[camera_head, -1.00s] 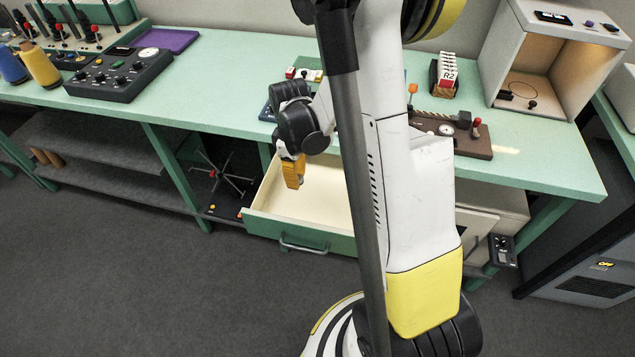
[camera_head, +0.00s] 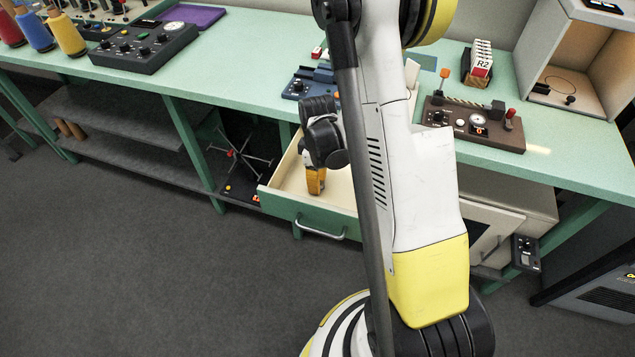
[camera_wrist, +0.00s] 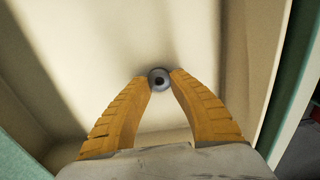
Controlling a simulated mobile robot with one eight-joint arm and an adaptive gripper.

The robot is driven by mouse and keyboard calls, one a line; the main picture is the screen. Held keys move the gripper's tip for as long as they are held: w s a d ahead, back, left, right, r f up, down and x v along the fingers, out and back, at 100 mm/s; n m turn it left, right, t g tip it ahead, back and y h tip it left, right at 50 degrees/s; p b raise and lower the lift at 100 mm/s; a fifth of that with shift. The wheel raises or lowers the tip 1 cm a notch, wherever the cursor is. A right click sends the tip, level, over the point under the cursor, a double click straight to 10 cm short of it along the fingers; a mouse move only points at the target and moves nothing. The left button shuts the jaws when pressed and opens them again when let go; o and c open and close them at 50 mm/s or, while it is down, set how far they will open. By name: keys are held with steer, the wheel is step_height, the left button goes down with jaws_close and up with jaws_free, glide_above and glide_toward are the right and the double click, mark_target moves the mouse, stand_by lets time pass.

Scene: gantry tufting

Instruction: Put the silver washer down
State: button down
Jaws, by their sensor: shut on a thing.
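The silver washer (camera_wrist: 159,79) is a small grey ring with a dark hole. In the wrist view it sits between the tips of my gripper (camera_wrist: 160,82), whose yellow fingers are shut on it. The cream floor of the open drawer (camera_wrist: 90,50) lies behind it. In the head view my gripper (camera_head: 315,182) points down inside the open green-fronted drawer (camera_head: 282,212). The washer is hidden there, and I cannot tell whether it touches the drawer floor.
The drawer's side walls stand close around my gripper. Above it, the green bench (camera_head: 240,85) carries a blue device (camera_head: 297,85), a brown gauge board (camera_head: 470,125) and a card rack (camera_head: 480,65). A spoked stand (camera_head: 238,155) is on the shelf left of the drawer.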

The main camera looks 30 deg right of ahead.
steer(key=shift+f, duration=0.2)
steer(key=c, duration=1.3)
jaws_free()
steer(key=shift+o, duration=0.2)
steer(key=shift+r, duration=0.1)
steer(key=s+a+r+m+t+p, duration=0.2)
steer(key=a+r+p, duration=0.15)
steer(key=r, duration=0.95)
steer(key=s+a+r+m+t+p, duration=0.15)
steer(key=a+r, duration=0.25)
steer(key=r, duration=0.9)
steer(key=s+a+r+m+t, duration=0.3)
steer(key=s+a+r+m, duration=0.1)
steer(key=s+a+r, duration=0.1)
steer(key=shift+s+a+r+t+p, duration=0.35)
steer(key=shift+s+r, duration=0.2)
steer(key=shift+s, duration=0.75)
